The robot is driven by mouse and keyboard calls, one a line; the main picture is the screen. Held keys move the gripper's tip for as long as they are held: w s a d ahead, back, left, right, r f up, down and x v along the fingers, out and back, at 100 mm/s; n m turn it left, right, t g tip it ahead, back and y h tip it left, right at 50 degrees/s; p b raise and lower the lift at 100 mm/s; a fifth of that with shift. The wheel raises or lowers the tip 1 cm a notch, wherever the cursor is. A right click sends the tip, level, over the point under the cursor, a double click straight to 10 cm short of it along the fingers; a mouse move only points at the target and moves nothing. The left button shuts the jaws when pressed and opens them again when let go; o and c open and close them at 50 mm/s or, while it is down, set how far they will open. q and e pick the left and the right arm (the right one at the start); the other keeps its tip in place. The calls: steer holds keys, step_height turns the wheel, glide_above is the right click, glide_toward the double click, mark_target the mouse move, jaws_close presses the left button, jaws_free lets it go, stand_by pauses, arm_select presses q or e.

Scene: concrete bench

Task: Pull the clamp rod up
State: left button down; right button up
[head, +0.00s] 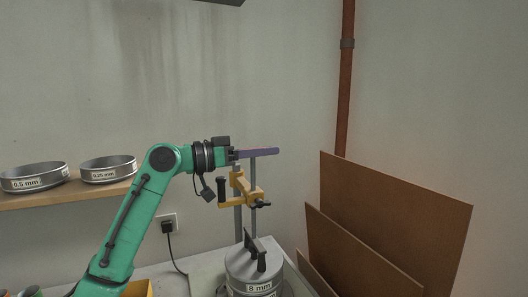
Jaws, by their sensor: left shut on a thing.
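A sieve stand rises from the bench at the lower middle, with two upright grey posts (254,174). A yellow clamp piece (241,187) with black handles (222,191) sits partway up the posts. The exact finger contact is too small to see. Below, a round metal sieve stack (247,272) marked 8 mm carries a dark handled piece (256,251). My right gripper is not in view.
A wooden shelf (75,194) at left holds metal sieves marked 0.5 mm (33,178) and 0.25 mm (108,169). Brown boards (400,215) lean on the wall at right. A plug and cable (168,227) hang on the back wall. A yellow bin (140,289) stands at lower left.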

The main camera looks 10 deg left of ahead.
arm_select(q)
step_height(320, 180, up, 9)
steer(key=p, duration=0.7)
steer(key=shift+r, duration=0.15)
steer(key=shift+f, duration=0.2)
steer(key=c, duration=0.8)
jaws_free()
steer(key=shift+a+f, duration=0.1)
steer(key=shift+o, duration=0.2)
steer(key=b+v, duration=0.1)
steer(key=v, duration=0.1)
steer(key=b+v, duration=0.2)
steer(key=v, duration=0.1)
steer(key=shift+s+a+f+b, duration=0.15)
steer(key=shift+a+f+b, duration=0.1)
steer(key=shift+f+b, duration=0.15)
steer(key=b+v, duration=0.2)
steer(key=v, duration=0.7)
steer(key=shift+r, duration=0.4)
